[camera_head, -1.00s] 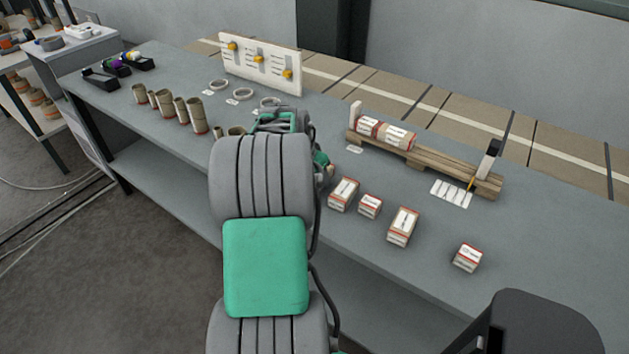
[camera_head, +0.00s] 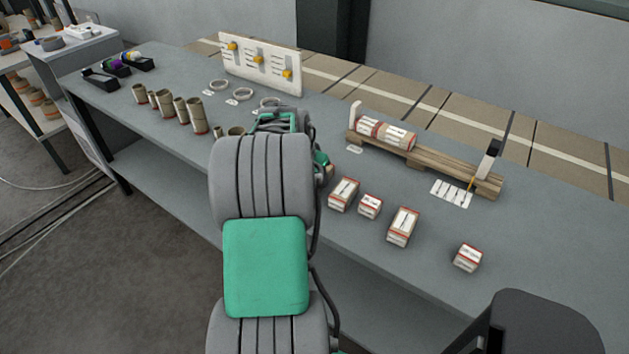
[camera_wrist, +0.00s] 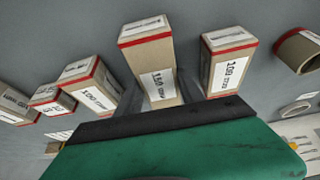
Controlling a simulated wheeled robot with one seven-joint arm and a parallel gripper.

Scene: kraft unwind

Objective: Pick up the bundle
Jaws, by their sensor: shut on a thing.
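In the wrist view, my gripper (camera_wrist: 157,90) has its dark fingers on either side of a tan box-shaped bundle (camera_wrist: 150,55) and is shut on it. The bundle has red edging and a white label that seems to read 150 mm. I cannot tell whether it touches the table. In the head view, my arm hides the fingers and this bundle.
Another labelled bundle (camera_wrist: 228,62) stands close on the right, and one (camera_wrist: 90,88) on the left. More bundles (camera_head: 403,226) stand along the grey table (camera_head: 530,240). A wooden rack (camera_head: 430,166) holds wrapped rolls (camera_head: 385,133). Cardboard tubes (camera_head: 180,110) stand at left.

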